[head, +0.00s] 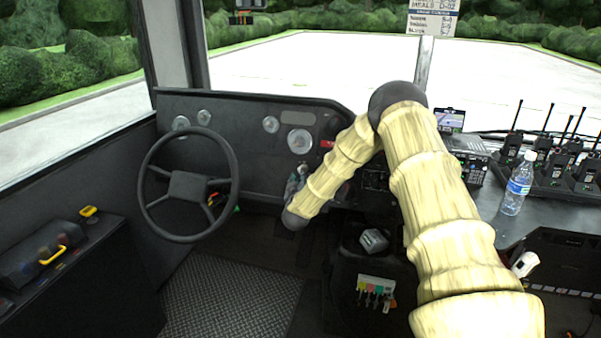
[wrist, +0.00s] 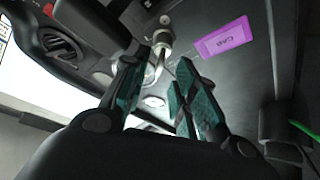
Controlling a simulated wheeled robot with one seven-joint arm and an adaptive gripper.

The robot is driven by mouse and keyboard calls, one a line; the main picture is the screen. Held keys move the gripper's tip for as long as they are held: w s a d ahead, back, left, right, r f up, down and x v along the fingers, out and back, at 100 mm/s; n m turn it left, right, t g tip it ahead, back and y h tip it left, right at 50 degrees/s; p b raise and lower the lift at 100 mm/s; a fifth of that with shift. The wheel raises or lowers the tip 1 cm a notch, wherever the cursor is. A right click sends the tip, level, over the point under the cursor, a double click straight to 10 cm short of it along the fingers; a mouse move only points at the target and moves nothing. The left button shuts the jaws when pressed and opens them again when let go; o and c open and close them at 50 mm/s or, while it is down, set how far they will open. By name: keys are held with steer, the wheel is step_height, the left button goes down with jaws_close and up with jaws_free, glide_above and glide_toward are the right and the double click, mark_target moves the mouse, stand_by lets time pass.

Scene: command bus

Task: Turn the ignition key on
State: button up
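A small silver cylinder fitting (wrist: 162,38), which looks like the ignition switch, sticks out of the dark dash panel in the wrist view, just past my fingertips. A narrow metal piece below it may be the key, but I cannot make out its shape or angle. My gripper (wrist: 162,72) has its two teal-padded fingers apart, with a gap between them and nothing clearly held. In the head view my gripper (head: 293,186) is at the dash, right of the steering wheel (head: 187,186); my arm partly hides that area.
A purple tag reading CAB (wrist: 222,38) is on the panel beside the fitting. A radio unit (head: 466,158), a water bottle (head: 517,184) and several walkie-talkies (head: 558,167) stand on the right counter. A lever console (head: 375,290) stands below my arm. The floor left of it is clear.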

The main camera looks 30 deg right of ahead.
steer(key=shift+x, duration=3.1)
jaws_close()
